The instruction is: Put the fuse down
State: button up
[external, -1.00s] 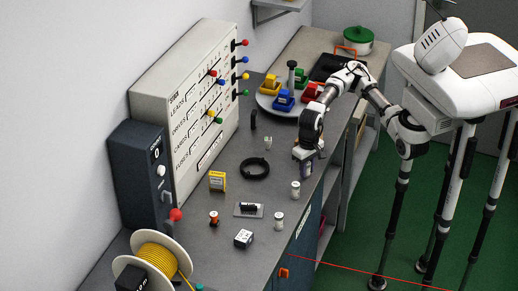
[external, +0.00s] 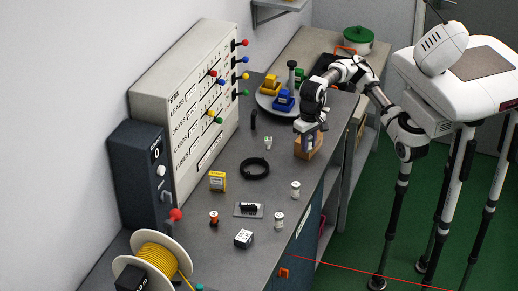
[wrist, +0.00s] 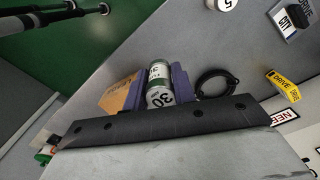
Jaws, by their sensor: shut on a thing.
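The fuse (wrist: 159,92) is a pale cylinder with a green band and the number 30, seen in the wrist view. My gripper (wrist: 160,82) is shut on it, with one purple finger pad on each side. In the external view my gripper (external: 309,140) points down over the right edge of the grey bench (external: 228,160). It overlaps a brown box (external: 304,152), which also shows beside the fingers in the wrist view (wrist: 118,92). I cannot tell whether the fuse is over, in or in front of the box. The fuse's far end is hidden.
Two small pale cylinders, one farther (external: 295,190) and one nearer (external: 279,221), stand near the bench's front edge. A black cable ring (external: 255,168), a yellow box (external: 217,181) and a white block (external: 243,239) lie nearby. A round plate (external: 264,101) with coloured pieces stands behind.

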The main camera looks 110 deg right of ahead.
notch_tip(320, 180, up, 9)
jog(key=shift+f, duration=0.1)
jog(key=w+a+r+p, duration=0.2)
jog(key=w+r+p, duration=0.15)
jog(key=w, duration=0.75)
jog(key=m+p, duration=0.5)
jog(key=p, duration=0.2)
send_over(244, 236)
notch_tip(244, 236, down, 15)
jog(key=shift+f, duration=0.15)
jog(key=shift+f+p, duration=0.8)
jog(key=shift+f, duration=1.7)
